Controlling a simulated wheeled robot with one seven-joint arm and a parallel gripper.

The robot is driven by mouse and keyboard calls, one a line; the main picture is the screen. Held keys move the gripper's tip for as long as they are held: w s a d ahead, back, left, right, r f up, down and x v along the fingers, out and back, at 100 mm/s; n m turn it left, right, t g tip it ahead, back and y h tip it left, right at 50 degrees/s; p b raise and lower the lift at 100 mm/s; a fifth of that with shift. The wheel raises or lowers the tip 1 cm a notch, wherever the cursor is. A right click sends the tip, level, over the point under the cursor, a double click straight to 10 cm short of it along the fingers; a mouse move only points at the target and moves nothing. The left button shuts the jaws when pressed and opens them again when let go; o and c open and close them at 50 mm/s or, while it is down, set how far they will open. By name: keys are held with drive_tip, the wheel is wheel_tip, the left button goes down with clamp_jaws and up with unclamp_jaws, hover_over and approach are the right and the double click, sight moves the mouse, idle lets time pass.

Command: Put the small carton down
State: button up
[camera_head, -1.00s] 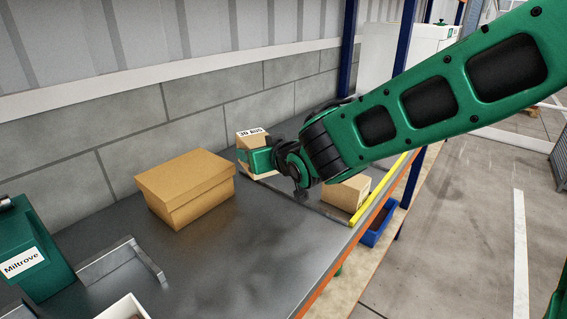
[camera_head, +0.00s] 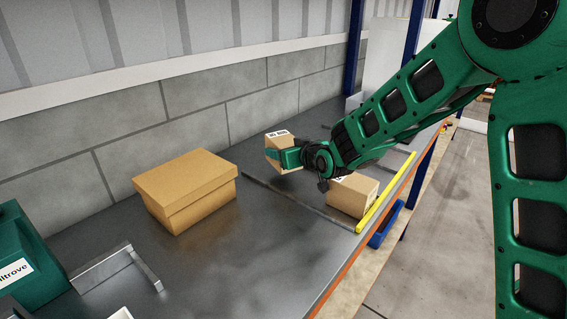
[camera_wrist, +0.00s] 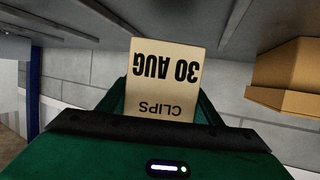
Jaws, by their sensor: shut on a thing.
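A small tan carton (camera_head: 279,141) is held in my gripper (camera_head: 284,158), with a label on its top. In the wrist view the carton (camera_wrist: 160,75) stands between the two green fingers and reads "30 AUG" and "CLIPS" upside down. My gripper is shut on it. The carton is over the far part of the grey metal bench (camera_head: 240,245), near the wall. Its lower edge is partly hidden by the gripper, and I cannot tell whether it touches the bench.
A larger lidded cardboard box (camera_head: 185,190) stands left of my gripper. Another tan carton (camera_head: 350,194) sits below my wrist, beside a yellow edge strip (camera_head: 386,193). A green machine (camera_head: 27,255) and a metal bracket (camera_head: 115,268) are at the left. The bench middle is clear.

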drive_tip(key=shift+w+d+f, duration=0.1)
drive_tip(key=shift+w, duration=0.1)
wheel_tip(320, 180, down, 4)
drive_tip(key=shift+f, duration=0.1)
drive_tip(key=o, duration=1.4)
drive_tip(key=v, duration=1.2)
